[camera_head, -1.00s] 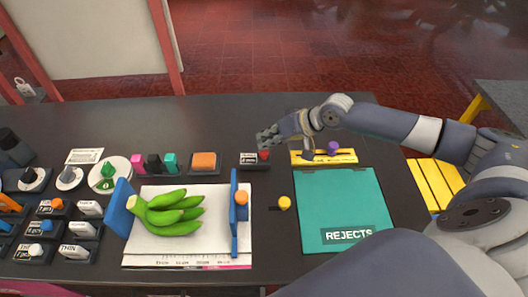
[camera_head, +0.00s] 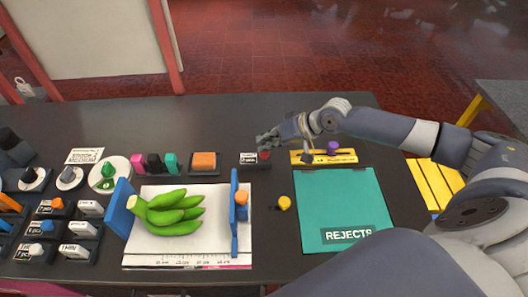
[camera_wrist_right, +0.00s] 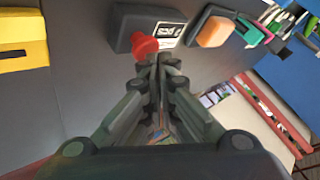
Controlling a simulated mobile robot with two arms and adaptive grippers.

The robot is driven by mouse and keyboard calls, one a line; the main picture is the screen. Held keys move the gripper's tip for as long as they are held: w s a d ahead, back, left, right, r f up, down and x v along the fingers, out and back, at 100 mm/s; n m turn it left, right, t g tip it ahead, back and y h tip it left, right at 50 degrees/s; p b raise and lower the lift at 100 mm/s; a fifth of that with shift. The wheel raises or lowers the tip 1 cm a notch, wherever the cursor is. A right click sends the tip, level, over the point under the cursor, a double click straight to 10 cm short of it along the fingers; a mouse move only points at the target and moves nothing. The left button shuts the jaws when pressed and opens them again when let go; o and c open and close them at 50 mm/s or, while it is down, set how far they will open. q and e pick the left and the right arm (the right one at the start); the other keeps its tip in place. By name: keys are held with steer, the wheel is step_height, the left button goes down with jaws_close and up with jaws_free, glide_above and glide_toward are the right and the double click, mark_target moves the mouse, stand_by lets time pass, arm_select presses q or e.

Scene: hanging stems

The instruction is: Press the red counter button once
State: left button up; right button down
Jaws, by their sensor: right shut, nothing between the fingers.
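The red counter button (camera_head: 265,155) sits on the right end of a small dark box with a white label (camera_head: 248,157), near the middle of the table. In the right wrist view the red button (camera_wrist_right: 143,44) shows just beyond my fingertips. My right gripper (camera_head: 264,142) is shut and empty, its tips pointing down just above and behind the button. In the right wrist view the fingers (camera_wrist_right: 158,62) are together, very close to the button's edge; I cannot tell whether they touch. My left gripper is not in view.
An orange block (camera_head: 204,161) sits left of the counter. A yellow fixture with a purple knob (camera_head: 333,147) lies right of it. Green bananas (camera_head: 170,212) lie on a white sheet between blue panels. A teal rejects mat (camera_head: 340,205) is at front right.

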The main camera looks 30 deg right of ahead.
steer(key=shift+f, duration=0.45)
stand_by(0.4)
steer(key=shift+r, duration=0.1)
steer(key=shift+r+p, duration=0.9)
steer(key=shift+p, duration=0.1)
step_height(320, 180, up, 5)
steer(key=p, duration=0.5)
steer(key=shift+r, duration=0.1)
stand_by(0.4)
